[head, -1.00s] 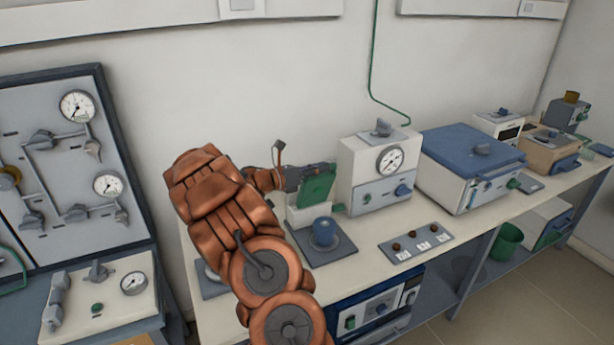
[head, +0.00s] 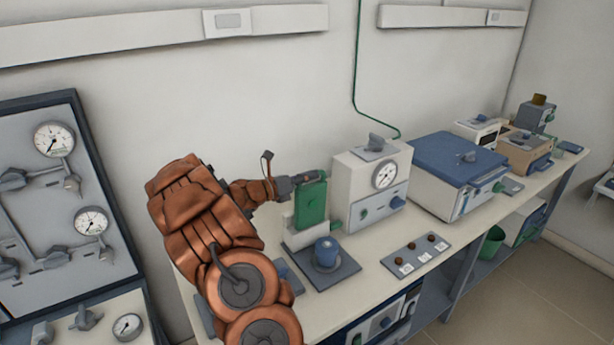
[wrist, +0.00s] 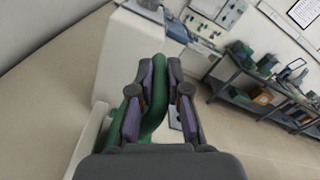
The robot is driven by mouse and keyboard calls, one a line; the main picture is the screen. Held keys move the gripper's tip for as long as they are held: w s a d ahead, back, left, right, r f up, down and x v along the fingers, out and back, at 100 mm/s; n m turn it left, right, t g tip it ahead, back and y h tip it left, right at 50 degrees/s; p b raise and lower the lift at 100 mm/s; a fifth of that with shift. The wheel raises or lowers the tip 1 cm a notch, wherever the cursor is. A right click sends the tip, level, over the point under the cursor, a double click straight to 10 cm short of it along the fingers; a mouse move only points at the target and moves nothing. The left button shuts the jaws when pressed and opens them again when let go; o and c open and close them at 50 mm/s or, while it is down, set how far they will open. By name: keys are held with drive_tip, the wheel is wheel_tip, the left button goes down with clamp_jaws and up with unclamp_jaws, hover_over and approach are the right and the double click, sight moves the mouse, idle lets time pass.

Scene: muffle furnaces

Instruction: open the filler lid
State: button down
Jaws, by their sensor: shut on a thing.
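A green plate (head: 312,202), which looks like the filler lid, stands upright at a low white housing (head: 288,222) on the bench, left of the white unit with a gauge. My gripper (head: 309,177) is at its top edge in the head view. In the wrist view my gripper (wrist: 158,82) has its two purple-padded fingers closed on the green lid (wrist: 154,118), which runs up between them. The hinge is hidden, and the fingertips are small in the head view.
The white gauge unit (head: 352,194) stands close right of the lid. A blue knob-like part (head: 326,250) on a dark plate is in front. A blue-lidded box (head: 455,172) is farther right. A gauge panel (head: 62,190) stands left. The wall is close behind.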

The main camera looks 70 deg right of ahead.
drive_tip(key=shift+f, duration=0.25)
drive_tip(key=c, duration=1.4)
unclamp_jaws()
drive_tip(key=shift+r, duration=0.1)
drive_tip(key=v, duration=1.2)
drive_tip(key=shift+a+r, duration=0.1)
drive_tip(key=shift+a, duration=0.05)
